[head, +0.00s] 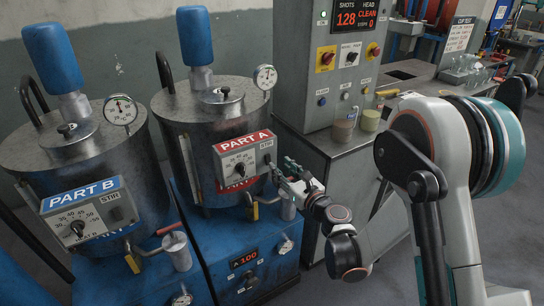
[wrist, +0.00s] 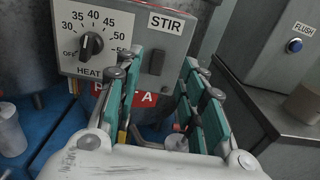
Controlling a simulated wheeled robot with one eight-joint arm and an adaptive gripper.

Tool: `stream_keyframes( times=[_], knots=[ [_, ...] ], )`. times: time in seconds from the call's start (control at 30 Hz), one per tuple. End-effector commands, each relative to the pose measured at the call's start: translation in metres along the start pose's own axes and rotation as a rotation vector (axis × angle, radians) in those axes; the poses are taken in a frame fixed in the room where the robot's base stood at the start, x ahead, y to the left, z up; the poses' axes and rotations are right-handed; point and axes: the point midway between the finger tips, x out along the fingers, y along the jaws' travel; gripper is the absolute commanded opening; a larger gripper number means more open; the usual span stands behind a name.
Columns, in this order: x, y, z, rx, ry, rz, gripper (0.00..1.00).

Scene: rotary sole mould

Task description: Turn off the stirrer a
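The part A tank (head: 215,115) stands in the middle of the head view with a blue stirrer motor (head: 194,35) on its lid. Its grey control box (head: 243,155) carries a red PART A label, a heat dial and a STIR label. In the wrist view the box (wrist: 110,55) fills the upper left, with the heat dial (wrist: 90,44) pointing near OFF. A dark STIR switch (wrist: 157,61) sits under the STIR label; its position is unclear. My gripper (head: 281,170) is just right of the box. Its teal fingers (wrist: 160,78) are spread apart and empty, with the switch between them in the picture.
The part B tank (head: 75,150) with its own STIR box (head: 88,212) stands at the left. A grey cabinet (head: 345,65) with buttons and a FLUSH label (wrist: 294,46) is at the right. A valve and cup (head: 177,250) stick out in front of the blue base.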

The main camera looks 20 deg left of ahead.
Motion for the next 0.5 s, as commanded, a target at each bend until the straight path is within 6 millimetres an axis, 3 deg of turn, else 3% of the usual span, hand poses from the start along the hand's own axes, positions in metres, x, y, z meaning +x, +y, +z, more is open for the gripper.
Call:
stream_keyframes(
  times=[0.2, 0.5],
  knots=[
    [0.04, 0.001, -0.004, -0.001, 0.0, 0.001, 0.37],
    [0.065, 0.001, -0.003, -0.001, 0.0, 0.001, 0.37]
  ],
)
